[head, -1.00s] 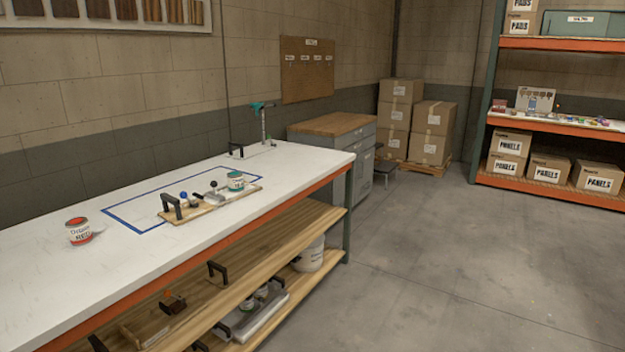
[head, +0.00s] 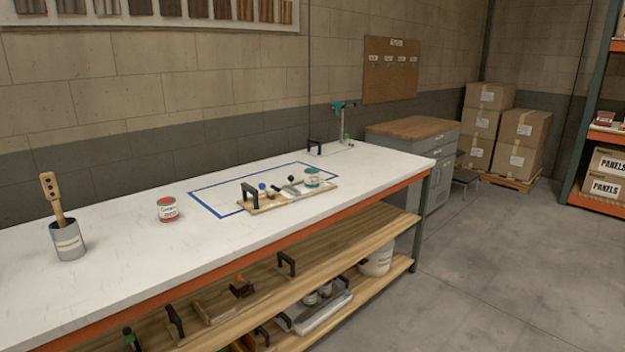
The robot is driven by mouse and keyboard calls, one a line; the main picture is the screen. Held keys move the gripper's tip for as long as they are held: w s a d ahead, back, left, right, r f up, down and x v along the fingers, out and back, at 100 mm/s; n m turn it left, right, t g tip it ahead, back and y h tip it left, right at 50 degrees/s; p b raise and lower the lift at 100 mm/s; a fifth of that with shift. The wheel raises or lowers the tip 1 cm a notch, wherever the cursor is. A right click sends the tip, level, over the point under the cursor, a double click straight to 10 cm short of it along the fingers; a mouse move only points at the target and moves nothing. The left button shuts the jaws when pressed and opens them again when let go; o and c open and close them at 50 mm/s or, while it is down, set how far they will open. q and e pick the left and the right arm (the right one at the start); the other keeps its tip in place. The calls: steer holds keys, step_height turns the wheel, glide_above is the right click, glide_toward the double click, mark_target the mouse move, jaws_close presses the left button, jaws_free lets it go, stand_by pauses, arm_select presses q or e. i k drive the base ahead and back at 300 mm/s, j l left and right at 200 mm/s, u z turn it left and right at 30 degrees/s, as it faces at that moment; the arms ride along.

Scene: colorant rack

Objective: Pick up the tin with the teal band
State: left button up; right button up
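A small tin with a teal band (head: 312,178) stands upright at the right end of a wooden board (head: 262,206) on the white workbench (head: 120,265). Small knobbed items, one with a blue ball, and a black handle stand on the board beside it. Another tin, with a red-orange band (head: 167,209), stands on the bench to the left of the board. Neither of my grippers shows in the head view.
A grey pot with a wooden paddle (head: 68,238) stands at the bench's left. Blue tape (head: 216,210) outlines a rectangle around part of the board. Shelves below the bench (head: 345,234) hold handled items and a white bucket (head: 377,262). Open floor (head: 480,265) lies to the right.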

mark_target(311, 174)
steer(key=i+l+u, duration=0.1)
steer(key=i+l, duration=0.6)
